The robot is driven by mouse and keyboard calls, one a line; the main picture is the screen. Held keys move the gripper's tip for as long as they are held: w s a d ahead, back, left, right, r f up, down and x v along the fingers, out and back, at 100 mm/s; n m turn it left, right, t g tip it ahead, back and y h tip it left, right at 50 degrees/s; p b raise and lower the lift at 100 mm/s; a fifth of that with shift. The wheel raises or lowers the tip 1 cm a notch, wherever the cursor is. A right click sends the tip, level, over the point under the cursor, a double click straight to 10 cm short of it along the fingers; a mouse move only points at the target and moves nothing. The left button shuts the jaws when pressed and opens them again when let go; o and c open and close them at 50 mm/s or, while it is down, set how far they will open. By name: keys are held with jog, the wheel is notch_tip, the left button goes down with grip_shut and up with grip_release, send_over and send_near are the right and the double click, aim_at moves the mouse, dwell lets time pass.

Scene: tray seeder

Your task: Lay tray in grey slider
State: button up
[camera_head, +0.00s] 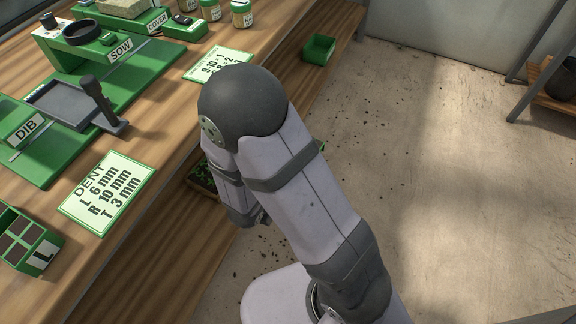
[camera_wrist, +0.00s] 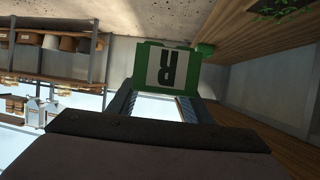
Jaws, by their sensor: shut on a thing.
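A green tray (camera_wrist: 148,58) with a white label reading R, upside down, shows in the wrist view. My gripper (camera_wrist: 157,100) is shut on it, with a finger at each side. The head view does not clearly show the held tray or the fingertips, as my arm covers that area beside the bench's front edge. The grey slider (camera_head: 62,108) is a shallow, empty grey frame with an upright dark handle. It sits on the green base of the seeder on the bench at left, near the DIB block (camera_head: 24,128), apart from my arm.
A green tray labelled L (camera_head: 42,257) stands at the bench's lower left. A DENT card (camera_head: 108,192) and another number card (camera_head: 218,64) lie on the wood. The SOW bridge (camera_head: 90,42) stands behind the slider. A green box (camera_head: 319,48) sits beyond the bench edge.

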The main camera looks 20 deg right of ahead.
jog(key=w+a+r+n+t+y+p, duration=0.1)
jog(key=w+a+r+p, duration=0.25)
jog(key=r+p, duration=0.8)
jog(key=w+a+r+n+t+y+p, duration=0.1)
jog(key=w+a+r+p, duration=0.25)
jog(key=r+p, duration=0.85)
jog(key=w+a+r+n+t+y+p, duration=0.1)
jog(key=w+a+r+n+p, duration=0.35)
jog(key=r, duration=1.15)
jog(key=w+a+r+n+t+y+p, duration=0.1)
jog(key=w+a+r+n+y+p, duration=0.15)
jog(key=a, duration=0.35)
jog(key=w+a+r+n+y+p, duration=0.1)
jog(key=a+r+y+p, duration=0.1)
jog(key=a+y+p, duration=0.3)
jog(key=w+a+r+n+t+y+p, duration=0.1)
jog(key=a+r+n+y+p, duration=0.1)
jog(key=a, duration=0.6)
jog(key=s+a+f+n+g+y+p, duration=0.1)
jog(key=s+a+f+n+y, duration=0.2)
jog(key=a, duration=0.4)
jog(key=s+a+f+n+g+y+p, duration=0.1)
jog(key=s+a+f+n+g+y, duration=0.1)
jog(key=a, duration=0.5)
jog(key=s+f+n+y, duration=0.1)
jog(key=n+y, duration=0.1)
jog(key=shift+a+g+y+p, duration=0.15)
jog(key=shift+g+y+p, duration=0.15)
jog(key=shift+y, duration=0.05)
